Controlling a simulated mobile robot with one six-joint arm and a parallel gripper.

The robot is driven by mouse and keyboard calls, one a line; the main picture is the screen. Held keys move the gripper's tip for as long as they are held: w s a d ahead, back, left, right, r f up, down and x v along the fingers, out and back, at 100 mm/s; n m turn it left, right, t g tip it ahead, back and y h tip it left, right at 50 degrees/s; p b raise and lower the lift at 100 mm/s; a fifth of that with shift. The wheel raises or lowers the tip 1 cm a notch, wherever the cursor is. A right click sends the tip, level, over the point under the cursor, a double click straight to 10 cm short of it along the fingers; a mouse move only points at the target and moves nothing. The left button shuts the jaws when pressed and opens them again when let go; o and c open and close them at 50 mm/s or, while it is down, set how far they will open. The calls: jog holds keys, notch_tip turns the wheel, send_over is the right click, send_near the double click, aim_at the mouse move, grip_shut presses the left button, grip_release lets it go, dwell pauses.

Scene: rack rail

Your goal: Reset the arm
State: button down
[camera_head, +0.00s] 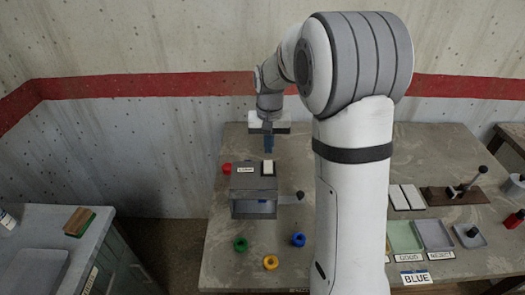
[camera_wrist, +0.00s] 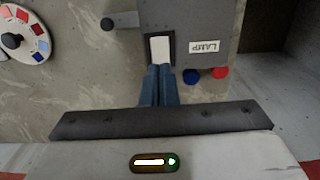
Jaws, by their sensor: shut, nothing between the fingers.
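My arm reaches from the right over the table, with my gripper (camera_head: 268,146) pointing down above a grey box. Its two blue fingers are together and empty; they also show in the wrist view (camera_wrist: 160,72). The grey box (camera_head: 245,182) carries a LAMP label and a white rocker plate (camera_head: 268,167) in a dark frame. In the wrist view the fingertips lie just at the near edge of the white plate (camera_wrist: 160,48). I cannot tell whether they touch it.
A lever with a dark knob (camera_head: 299,195) sticks out right of the box. Green (camera_head: 240,244), yellow (camera_head: 270,262) and blue (camera_head: 298,239) rings lie in front. Trays (camera_head: 434,236) stand at right. A colour wheel (camera_wrist: 22,35) shows in the wrist view.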

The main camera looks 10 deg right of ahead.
jog(key=s+r+n+t, duration=0.1)
jog(key=s+r, duration=0.2)
jog(key=s, duration=1)
jog(key=s+r+n+t, duration=0.1)
jog(key=s+r, duration=0.3)
jog(key=s, duration=0.8)
jog(key=shift+s+r+t, duration=0.25)
jog(key=shift+s+t, duration=0.15)
jog(key=shift+t, duration=0.3)
jog(key=shift+d, duration=0.1)
